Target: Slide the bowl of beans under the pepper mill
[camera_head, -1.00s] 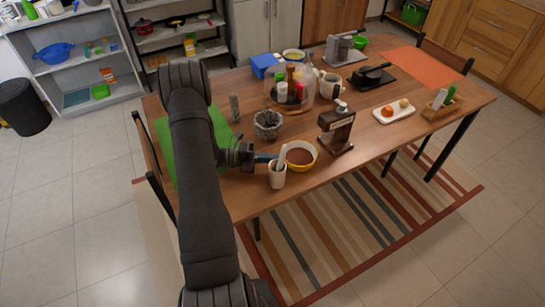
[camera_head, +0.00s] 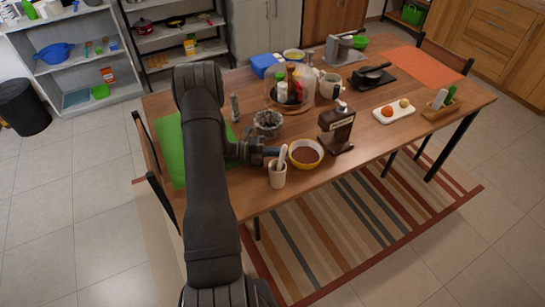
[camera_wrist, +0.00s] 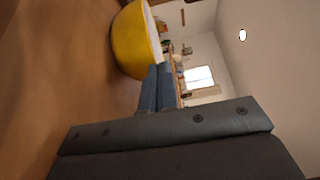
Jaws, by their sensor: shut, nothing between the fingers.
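The bowl of beans (camera_head: 305,167) is yellow outside with a pale rim and reddish-brown beans inside. It stands upright on the table, just left of the pepper mill's base. The pepper mill (camera_head: 337,122) is a dark dispenser on a stand with a pale label and a silver top. My gripper (camera_head: 280,153) is shut and empty at the bowl's left side. In the wrist view its fingertips (camera_wrist: 158,85) are close against the bowl's yellow wall (camera_wrist: 135,42); I cannot tell if they touch it.
A white cup with a pestle (camera_head: 278,176) stands close in front of my gripper. A grey stone bowl (camera_head: 267,124) and a glass dome (camera_head: 290,88) are behind it. A white tray (camera_head: 397,114) lies right of the mill. The table's front edge runs close by.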

